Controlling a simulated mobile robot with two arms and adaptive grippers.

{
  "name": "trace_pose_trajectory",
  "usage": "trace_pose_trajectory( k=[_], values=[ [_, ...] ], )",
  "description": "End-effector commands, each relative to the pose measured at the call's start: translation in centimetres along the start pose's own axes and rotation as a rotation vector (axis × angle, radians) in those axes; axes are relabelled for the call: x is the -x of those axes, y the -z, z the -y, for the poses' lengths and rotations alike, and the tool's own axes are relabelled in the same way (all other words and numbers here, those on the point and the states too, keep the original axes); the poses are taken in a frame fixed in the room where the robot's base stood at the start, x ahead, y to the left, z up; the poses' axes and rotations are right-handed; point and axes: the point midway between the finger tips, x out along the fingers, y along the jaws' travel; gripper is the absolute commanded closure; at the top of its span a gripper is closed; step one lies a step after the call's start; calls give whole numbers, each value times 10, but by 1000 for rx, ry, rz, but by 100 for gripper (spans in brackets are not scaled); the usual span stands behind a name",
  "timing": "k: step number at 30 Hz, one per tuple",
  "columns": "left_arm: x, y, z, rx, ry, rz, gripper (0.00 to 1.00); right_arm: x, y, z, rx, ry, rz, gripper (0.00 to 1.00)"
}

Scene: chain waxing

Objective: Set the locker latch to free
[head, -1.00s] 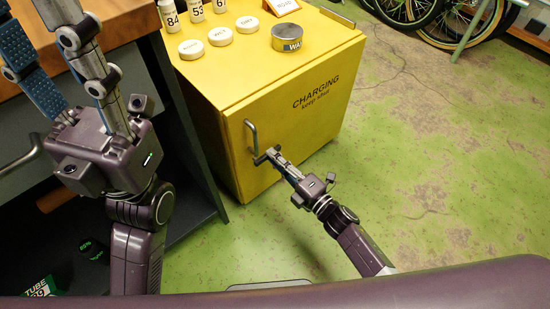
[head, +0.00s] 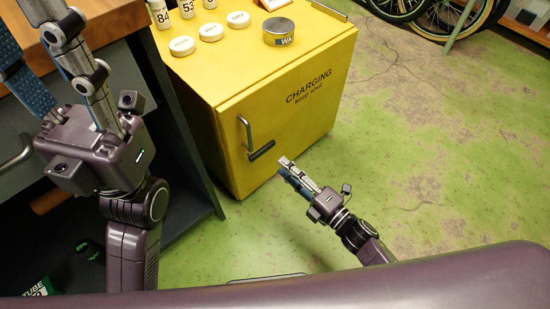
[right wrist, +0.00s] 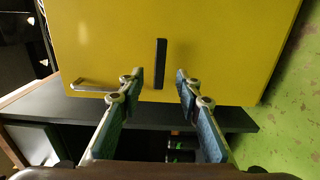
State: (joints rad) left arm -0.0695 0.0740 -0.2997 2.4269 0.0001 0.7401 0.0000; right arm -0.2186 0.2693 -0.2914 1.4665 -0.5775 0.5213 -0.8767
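The yellow charging locker (head: 230,110) stands shut, its door marked "CHARGING keep shut". The latch is a dark bar (head: 262,150) on the door, just below and right of the metal handle (head: 243,133). The bar lies level, parallel to the lettering and across the upright handle. In the right wrist view the bar (right wrist: 161,64) shows between my fingers, beyond the tips. My right gripper (head: 284,167) is open and empty, apart from the latch, to its lower right. My left gripper (head: 22,20) is open at the upper left, away from the locker.
White round tins (head: 211,32), a metal wax tin (head: 278,32) and numbered bottles (head: 186,8) stand on the locker top. A dark cabinet with a wooden top (head: 112,18) is at left. Green floor (head: 420,170) is free at right; bicycles (head: 450,12) stand behind.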

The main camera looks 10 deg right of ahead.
Motion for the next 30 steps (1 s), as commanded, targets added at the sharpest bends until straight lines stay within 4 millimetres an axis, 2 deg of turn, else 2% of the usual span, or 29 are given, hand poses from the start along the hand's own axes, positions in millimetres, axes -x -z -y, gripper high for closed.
trace_pose_trajectory(
  k=[3, 9, 27, 30],
  values=[
    [0, 0, 0, 0, 1, 1, 60, 23, 0, 1, 1, 2, -1, 68],
    [0, 0, 0, 0, 1, 1, 60, 43, 0, 0, 1, 0, 0, 68],
    [0, 0, 0, 1, 1, 1, 60, 45, 0, 0, 1, -1, 0, 68],
    [-3, -5, 1, 0, 4, 27, 60, 45, 0, -7, 1, -1, 0, 68]
  ],
)
